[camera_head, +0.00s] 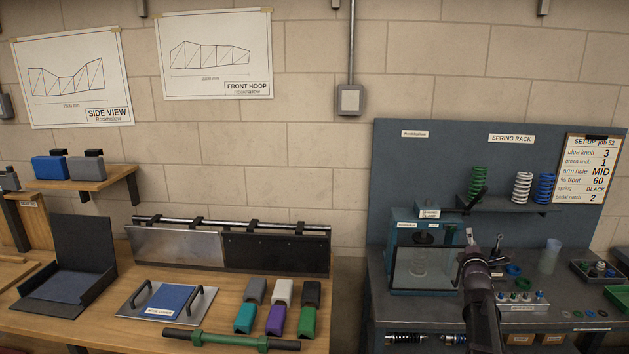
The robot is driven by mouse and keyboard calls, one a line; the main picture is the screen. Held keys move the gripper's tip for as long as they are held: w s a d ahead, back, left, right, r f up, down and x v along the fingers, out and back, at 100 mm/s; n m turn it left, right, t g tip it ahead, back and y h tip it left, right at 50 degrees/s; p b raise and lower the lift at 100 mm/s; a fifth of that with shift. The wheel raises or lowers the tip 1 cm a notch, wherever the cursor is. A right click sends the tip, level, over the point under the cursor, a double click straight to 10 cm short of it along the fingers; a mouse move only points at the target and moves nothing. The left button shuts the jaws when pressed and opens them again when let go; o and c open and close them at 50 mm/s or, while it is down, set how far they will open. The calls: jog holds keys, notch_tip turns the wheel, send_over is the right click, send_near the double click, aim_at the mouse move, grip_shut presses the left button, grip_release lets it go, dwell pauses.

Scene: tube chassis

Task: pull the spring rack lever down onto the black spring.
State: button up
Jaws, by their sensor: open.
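The spring rack is a dark shelf (503,207) on the blue-grey back panel, under a "SPRING RACK" label. A green spring (479,178), a white spring (522,187) and a blue spring (545,188) stand upright on it. A dark slanted piece (476,201) in front of the green spring may be the lever; it is too small to tell. I cannot make out a black spring on the rack. My gripper (484,243) is open, below and in front of the rack's left part, apart from the springs. My arm hides part of the bench.
A clear-fronted spring clamp box (424,268) stands close left of my arm. A tray of knobs (522,299), a translucent cup (549,257) and a parts tray (597,271) are on the right. A set-up card (588,170) hangs on the panel.

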jog(key=s+a+f+m+g+y, duration=0.2)
jog(key=s+a+f+m+g, duration=0.35)
jog(key=a+f, duration=0.25)
jog(key=s+a+f+m+g+y, duration=0.1)
jog(key=s+a+f+m+g, duration=0.4)
jog(key=a+f, duration=0.3)
jog(key=s+a+f+m+g+y, duration=0.1)
jog(key=s+a+f+m+g, duration=0.2)
jog(key=s+a, duration=0.4)
jog(key=s+a+f+m+g+y, duration=0.2)
jog(key=s+a+m+g, duration=0.3)
jog(key=s, duration=0.6)
jog(key=shift+s+a+f+m+g, duration=0.35)
jog(key=shift+a+f, duration=0.2)
jog(key=shift+a, duration=0.55)
